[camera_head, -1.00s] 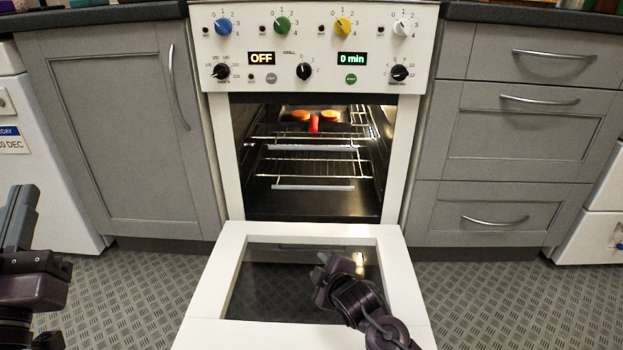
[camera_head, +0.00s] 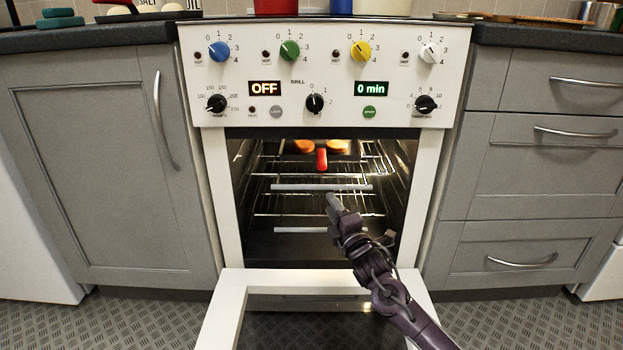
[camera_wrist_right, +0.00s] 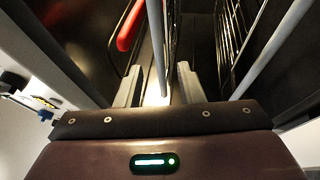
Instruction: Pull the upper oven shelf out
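The upper oven shelf is a wire rack with a pale front bar (camera_head: 290,187), inside the open oven. The same bar shows in the right wrist view (camera_wrist_right: 157,40), between my finger tips. My right gripper (camera_head: 334,203) is at the oven mouth, just at and below the upper bar. In the wrist view its two fingers (camera_wrist_right: 158,86) are apart, one on each side of the bar, with gaps visible. The lower shelf has a similar bar (camera_head: 290,230), right of the fingers in the wrist view (camera_wrist_right: 275,50). My left gripper is out of view.
A red handle (camera_head: 321,159) points forward above the upper shelf, close to my right fingers in the wrist view (camera_wrist_right: 131,25). Round orange items (camera_head: 337,146) lie on a dark surface behind it. The oven door (camera_head: 226,305) is folded down below my right arm. Grey cupboards flank the oven.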

